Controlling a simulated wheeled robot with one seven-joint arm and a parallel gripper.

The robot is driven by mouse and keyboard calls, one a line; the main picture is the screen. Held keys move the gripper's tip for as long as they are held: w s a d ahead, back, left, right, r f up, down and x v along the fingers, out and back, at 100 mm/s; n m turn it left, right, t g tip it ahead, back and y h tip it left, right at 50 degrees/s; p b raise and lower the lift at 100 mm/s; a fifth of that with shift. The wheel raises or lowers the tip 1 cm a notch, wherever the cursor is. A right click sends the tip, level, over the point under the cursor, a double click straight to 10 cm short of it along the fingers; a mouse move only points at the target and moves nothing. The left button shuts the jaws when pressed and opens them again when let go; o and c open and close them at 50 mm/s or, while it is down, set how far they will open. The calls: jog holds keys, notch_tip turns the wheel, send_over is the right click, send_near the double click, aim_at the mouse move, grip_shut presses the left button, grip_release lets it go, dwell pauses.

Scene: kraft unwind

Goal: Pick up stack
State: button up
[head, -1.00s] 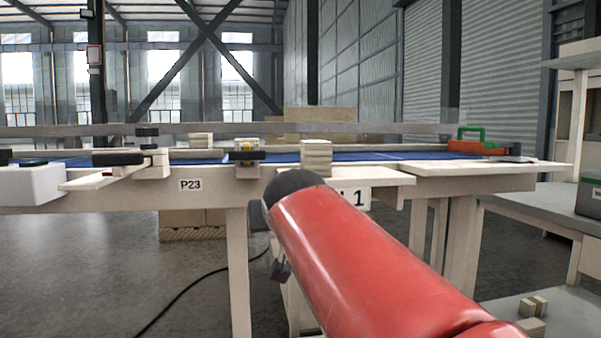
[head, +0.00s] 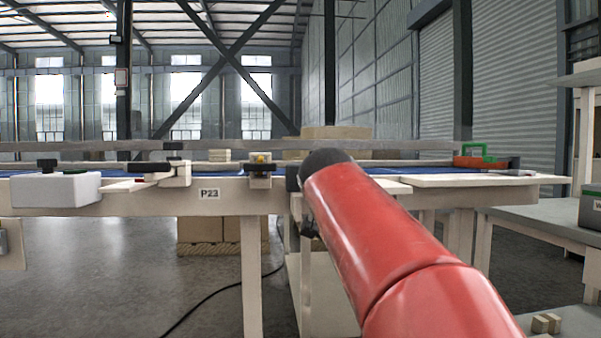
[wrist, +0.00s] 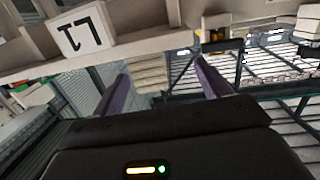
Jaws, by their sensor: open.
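A stack of beige, flat layers (wrist: 150,73) shows in the wrist view, between and beyond the two fingers of my gripper (wrist: 161,68). My gripper is open, and I cannot tell how far the stack is from the fingertips. The stack is partly hidden by the gripper body. In the head view my red arm covers the place where this stack stood.
A long pale table (head: 150,202) with a blue surface crosses the head view, with a P23 label (head: 209,194). A white box (head: 55,190) is at left, a green-handled orange tool (head: 480,160) at right.

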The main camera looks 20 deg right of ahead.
jog(key=shift+t+h, duration=0.4)
jog(key=shift+t, duration=0.1)
jog(key=w+d+r, duration=0.2)
jog(key=d+r, duration=0.1)
jog(key=shift+w+d, duration=0.15)
jog(key=shift+w, duration=0.05)
jog(key=p+x, duration=0.1)
jog(key=x, duration=0.6)
jog(key=shift+f, duration=0.15)
jog(key=shift+c, duration=0.2)
jog(key=c, duration=1.1)
